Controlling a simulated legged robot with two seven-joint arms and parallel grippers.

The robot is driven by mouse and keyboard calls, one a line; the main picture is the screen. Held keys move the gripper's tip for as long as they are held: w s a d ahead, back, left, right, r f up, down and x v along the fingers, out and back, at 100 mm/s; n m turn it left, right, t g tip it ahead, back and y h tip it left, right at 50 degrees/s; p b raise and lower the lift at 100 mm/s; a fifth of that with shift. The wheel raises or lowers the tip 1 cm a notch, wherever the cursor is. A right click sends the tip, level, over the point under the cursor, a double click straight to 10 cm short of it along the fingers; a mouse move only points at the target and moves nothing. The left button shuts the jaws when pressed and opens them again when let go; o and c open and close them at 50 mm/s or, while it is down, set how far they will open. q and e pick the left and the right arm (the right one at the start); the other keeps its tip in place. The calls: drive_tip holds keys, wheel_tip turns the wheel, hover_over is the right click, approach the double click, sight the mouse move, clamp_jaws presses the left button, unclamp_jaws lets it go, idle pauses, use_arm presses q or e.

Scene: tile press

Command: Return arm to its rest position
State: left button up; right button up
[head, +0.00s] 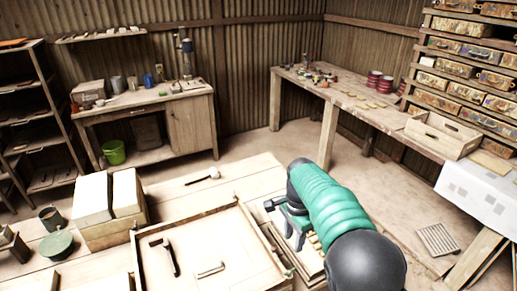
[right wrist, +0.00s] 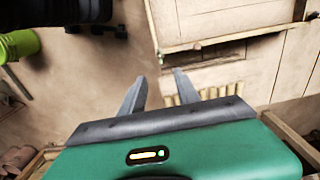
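My right arm, in a green sleeve, reaches in from the lower right of the head view. My right gripper (head: 285,220) is just right of a large shallow wooden frame (head: 215,225), above a box of small yellowish tiles (head: 315,243). In the right wrist view, the two fingers of my right gripper (right wrist: 160,82) stand apart with nothing visible between them. Beyond them are pale upright pieces in a wooden holder (right wrist: 205,75). My left gripper is in neither view.
A dark-handled tool (head: 170,256) and a small handle (head: 210,270) lie in the frame. A box with white blocks (head: 112,228) stands to its left. A mallet (head: 203,176) lies behind on bare tabletop.

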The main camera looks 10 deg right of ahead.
drive_tip(key=s+d+f+n+t, duration=0.1)
drive_tip(key=s+f+n, duration=0.2)
drive_tip(key=s+n, duration=0.4)
drive_tip(key=s+d+f+n+t, duration=0.1)
drive_tip(key=s+n, duration=0.5)
drive_tip(key=s, duration=0.9)
wheel_tip(320, 180, down, 2)
drive_tip(key=shift+s+d+f+n+t, duration=0.15)
drive_tip(key=shift+d+n+t, duration=0.15)
drive_tip(key=shift+d+n, duration=0.15)
drive_tip(key=shift+s, duration=0.1)
drive_tip(key=shift+c, duration=0.5)
